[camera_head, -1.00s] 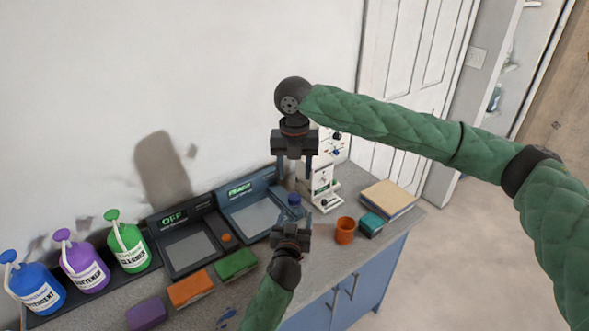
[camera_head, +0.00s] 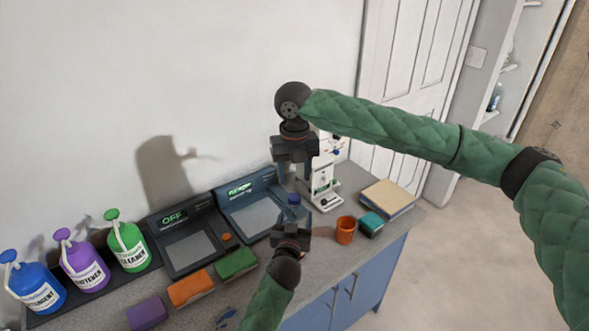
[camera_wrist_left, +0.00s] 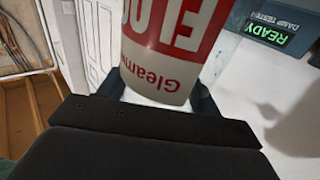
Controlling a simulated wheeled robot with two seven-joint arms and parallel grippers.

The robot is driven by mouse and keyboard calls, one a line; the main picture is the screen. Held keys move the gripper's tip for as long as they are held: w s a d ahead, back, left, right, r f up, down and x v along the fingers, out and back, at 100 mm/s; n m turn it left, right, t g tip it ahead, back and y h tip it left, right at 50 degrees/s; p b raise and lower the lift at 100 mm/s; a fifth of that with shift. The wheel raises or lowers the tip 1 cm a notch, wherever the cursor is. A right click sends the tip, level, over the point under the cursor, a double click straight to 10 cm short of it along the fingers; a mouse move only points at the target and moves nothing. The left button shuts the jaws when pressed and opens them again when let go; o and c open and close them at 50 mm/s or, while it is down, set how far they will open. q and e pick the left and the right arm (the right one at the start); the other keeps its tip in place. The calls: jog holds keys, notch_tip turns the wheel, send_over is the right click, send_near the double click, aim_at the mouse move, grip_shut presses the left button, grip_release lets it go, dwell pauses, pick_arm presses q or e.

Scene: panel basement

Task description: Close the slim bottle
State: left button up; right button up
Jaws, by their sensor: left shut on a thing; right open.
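A red and white bottle with large lettering (camera_wrist_left: 170,45) fills the middle of the left wrist view, between the fingers of my left gripper. In the head view, my left gripper (camera_head: 292,216) is shut on it above the front of the counter. A small blue cap-like top (camera_head: 294,199) shows just beyond that gripper; I cannot tell whether it is seated on the bottle. Most of the bottle is hidden in the head view. My right gripper (camera_head: 295,172) points down, open, above and slightly behind the blue top. Nothing is visible between its fingers.
Damp testers (camera_head: 250,212) stand behind the left gripper. A white device (camera_head: 324,185), an orange cup (camera_head: 345,230) and a teal block (camera_head: 370,224) are to the right.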

aim_at(294, 197)
jog(key=shift+f, duration=3.45)
